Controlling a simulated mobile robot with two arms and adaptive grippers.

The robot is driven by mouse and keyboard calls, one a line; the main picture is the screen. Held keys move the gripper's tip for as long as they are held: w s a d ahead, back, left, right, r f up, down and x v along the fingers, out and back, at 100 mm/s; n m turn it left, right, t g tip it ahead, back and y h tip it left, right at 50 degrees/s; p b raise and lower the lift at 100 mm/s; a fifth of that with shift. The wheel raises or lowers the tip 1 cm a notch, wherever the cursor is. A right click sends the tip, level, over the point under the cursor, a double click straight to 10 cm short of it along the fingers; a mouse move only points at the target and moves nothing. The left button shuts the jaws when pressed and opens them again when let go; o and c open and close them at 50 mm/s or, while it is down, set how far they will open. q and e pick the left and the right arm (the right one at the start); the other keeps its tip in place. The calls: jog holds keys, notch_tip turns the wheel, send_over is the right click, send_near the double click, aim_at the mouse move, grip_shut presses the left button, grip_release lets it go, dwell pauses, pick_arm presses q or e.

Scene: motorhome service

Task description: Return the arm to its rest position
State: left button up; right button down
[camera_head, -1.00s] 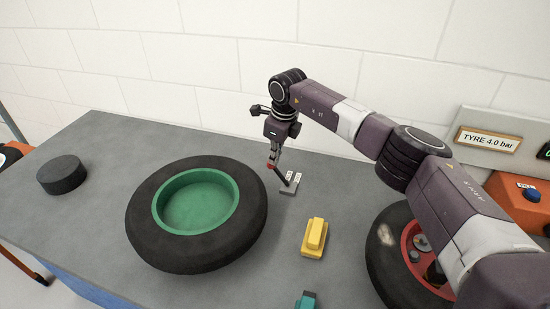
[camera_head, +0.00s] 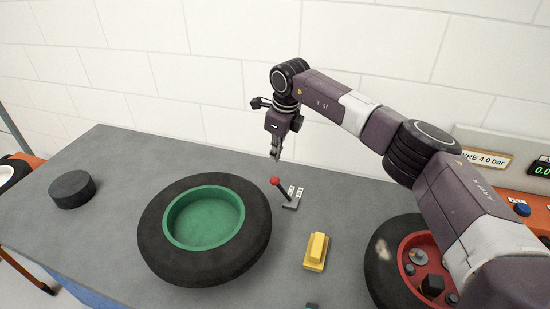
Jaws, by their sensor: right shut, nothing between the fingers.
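My right arm reaches in from the right side of the head view. Its gripper (camera_head: 276,154) points down and is shut with nothing in it. It hangs just above the red-knobbed lever (camera_head: 284,189), with a small gap between fingertips and knob. The lever stands tilted on a small grey base with two white labels. My left gripper does not show.
A tyre with a green rim (camera_head: 157,251) lies left of the lever. A yellow block (camera_head: 316,251) sits in front. A tyre with a red hub (camera_head: 381,265) lies under my arm. A black disc (camera_head: 72,190) is far left. A sign (camera_head: 485,161) stands back right.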

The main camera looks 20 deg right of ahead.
jog(key=shift+r, duration=0.1)
dwell(0.3)
